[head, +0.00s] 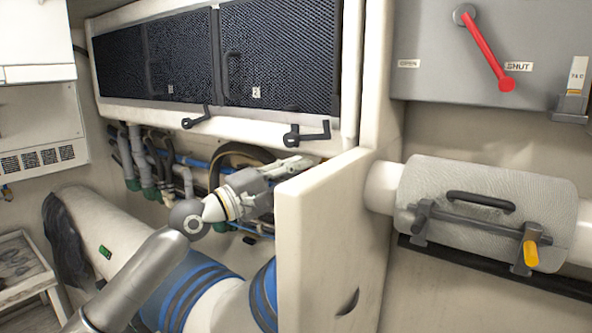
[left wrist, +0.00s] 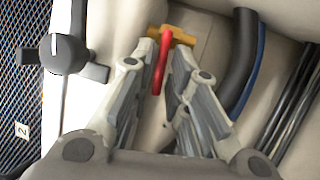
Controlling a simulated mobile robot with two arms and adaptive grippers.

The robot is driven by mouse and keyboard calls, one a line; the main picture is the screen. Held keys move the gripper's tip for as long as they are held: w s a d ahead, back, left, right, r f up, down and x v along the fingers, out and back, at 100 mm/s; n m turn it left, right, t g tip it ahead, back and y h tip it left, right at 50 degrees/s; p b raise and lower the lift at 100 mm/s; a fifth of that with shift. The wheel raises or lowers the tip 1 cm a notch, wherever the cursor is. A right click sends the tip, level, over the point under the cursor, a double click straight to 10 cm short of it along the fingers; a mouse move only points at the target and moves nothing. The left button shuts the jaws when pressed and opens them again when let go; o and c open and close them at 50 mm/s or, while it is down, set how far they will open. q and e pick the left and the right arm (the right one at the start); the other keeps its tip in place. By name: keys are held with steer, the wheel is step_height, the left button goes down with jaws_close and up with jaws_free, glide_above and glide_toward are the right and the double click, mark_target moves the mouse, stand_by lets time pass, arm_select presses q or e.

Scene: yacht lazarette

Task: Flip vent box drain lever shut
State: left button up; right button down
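In the left wrist view a small red lever (left wrist: 162,62) is fixed to a yellow-brass valve fitting (left wrist: 181,36). My left gripper (left wrist: 165,42) has its narrowed fingertips on both sides of the lever, close against it. In the head view the left gripper (head: 306,163) is under the right end of the vent box (head: 215,62), a pale case with dark mesh panels. The small lever cannot be made out there. My right gripper is not in view.
A cream partition (head: 318,225) stands just right of my left gripper. A larger red lever (head: 486,50) on a grey panel points toward the SHUT label. Black latches (head: 306,134) jut below the vent box. Hoses (head: 150,160) run beneath; a wrapped pipe (head: 480,205) is at right.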

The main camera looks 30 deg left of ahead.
arm_select(q)
jaws_close()
steer(key=shift+r+m, duration=0.25)
steer(key=shift+m, duration=0.45)
jaws_free()
steer(key=shift+a, duration=0.1)
